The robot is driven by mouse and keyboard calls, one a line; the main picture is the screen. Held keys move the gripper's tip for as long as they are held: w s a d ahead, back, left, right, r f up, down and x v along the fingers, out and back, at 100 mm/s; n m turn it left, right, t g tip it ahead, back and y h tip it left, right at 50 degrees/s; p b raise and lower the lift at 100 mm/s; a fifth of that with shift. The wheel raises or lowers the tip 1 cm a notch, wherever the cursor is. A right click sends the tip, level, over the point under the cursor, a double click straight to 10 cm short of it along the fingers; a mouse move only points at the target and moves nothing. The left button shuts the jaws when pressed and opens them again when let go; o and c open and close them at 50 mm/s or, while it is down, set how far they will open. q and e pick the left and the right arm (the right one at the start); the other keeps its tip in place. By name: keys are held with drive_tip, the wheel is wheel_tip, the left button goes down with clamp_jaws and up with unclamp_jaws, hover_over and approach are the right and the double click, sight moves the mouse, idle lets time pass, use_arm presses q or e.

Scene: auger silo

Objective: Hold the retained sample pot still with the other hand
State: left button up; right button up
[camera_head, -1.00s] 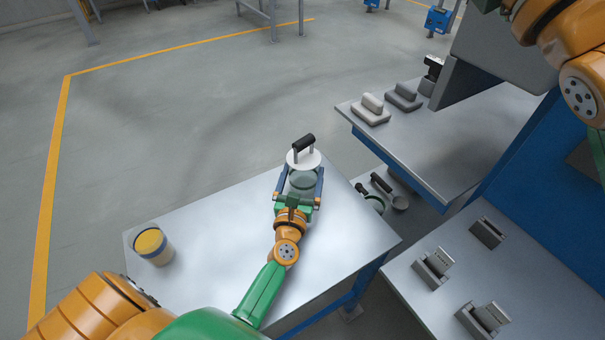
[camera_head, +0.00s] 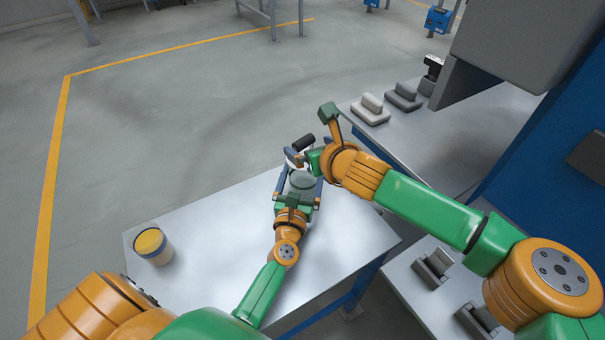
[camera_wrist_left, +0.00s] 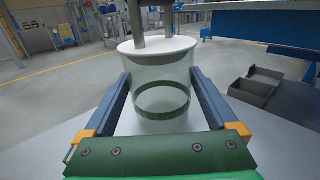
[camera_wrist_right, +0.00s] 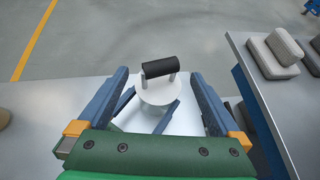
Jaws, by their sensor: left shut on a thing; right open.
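The sample pot (camera_head: 302,183) is a clear, round pot with a white lid and a black bar handle (camera_head: 303,143). It stands upright on the metal table. My left gripper (camera_head: 301,174) is shut on the pot, one finger on each side of its clear wall, as the left wrist view (camera_wrist_left: 160,85) shows. The pot looks empty apart from a dark ring low in it. My right gripper (camera_head: 300,160) is open above the pot. In the right wrist view the handle (camera_wrist_right: 160,67) and white lid (camera_wrist_right: 157,95) lie between its fingers, apart from them. In the head view my right gripper partly hides the lid.
A jar with yellow contents (camera_head: 151,245) stands at the table's left. A second bench with grey blocks (camera_head: 404,97) is at the upper right. Grey holders (camera_head: 433,268) sit on a surface at the lower right.

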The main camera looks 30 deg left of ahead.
sight(305, 144)
drive_tip(key=shift+x, duration=1.5)
drive_tip(key=c, duration=1.4)
